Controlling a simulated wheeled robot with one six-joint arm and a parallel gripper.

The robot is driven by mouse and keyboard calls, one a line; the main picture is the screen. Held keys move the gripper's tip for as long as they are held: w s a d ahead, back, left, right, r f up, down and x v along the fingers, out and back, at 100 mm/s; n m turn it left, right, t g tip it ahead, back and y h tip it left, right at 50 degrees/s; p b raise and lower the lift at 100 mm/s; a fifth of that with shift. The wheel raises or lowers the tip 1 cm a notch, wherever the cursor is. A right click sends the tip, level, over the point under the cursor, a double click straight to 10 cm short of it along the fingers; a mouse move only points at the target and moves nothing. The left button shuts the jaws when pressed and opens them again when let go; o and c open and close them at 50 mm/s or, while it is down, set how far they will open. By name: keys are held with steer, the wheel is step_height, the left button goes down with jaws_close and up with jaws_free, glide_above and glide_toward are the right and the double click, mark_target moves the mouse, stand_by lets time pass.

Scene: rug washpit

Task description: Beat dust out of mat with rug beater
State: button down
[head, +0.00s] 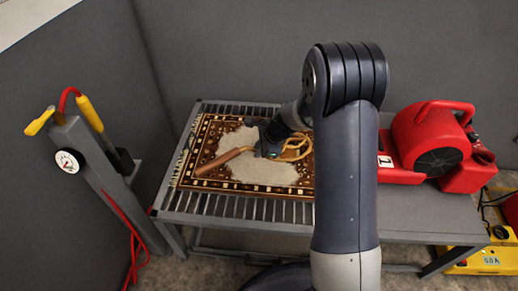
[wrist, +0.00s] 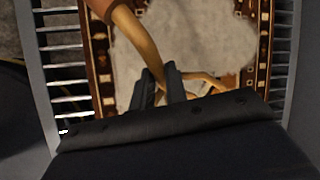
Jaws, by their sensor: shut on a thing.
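The mat (head: 190,177), brown with a patterned border, lies flat on the slatted part of a metal table. A pale grey dust patch (head: 262,172) covers much of its middle; it also shows in the wrist view (wrist: 205,40). The rug beater has a brown handle (head: 222,160) pointing left and a looped tan cane head (head: 297,150) to the right, partly hidden by my arm. My gripper (head: 268,150) is shut on the beater's cane neck over the mat. In the wrist view the neck (wrist: 140,38) runs down between the fingers (wrist: 160,85). I cannot tell whether the beater touches the mat.
A red blower (head: 432,140) stands on the table's solid right part. A grey post (head: 95,165) with a gauge, yellow-handled wand and red hose stands left. A yellow machine (head: 485,258) is on the floor at lower right. Grey walls close off the back and left.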

step_height(320, 180, down, 5)
steer(key=b, duration=0.3)
steer(key=shift+r, duration=0.1)
step_height(320, 180, up, 5)
steer(key=p, duration=0.4)
steer(key=shift+f, duration=0.25)
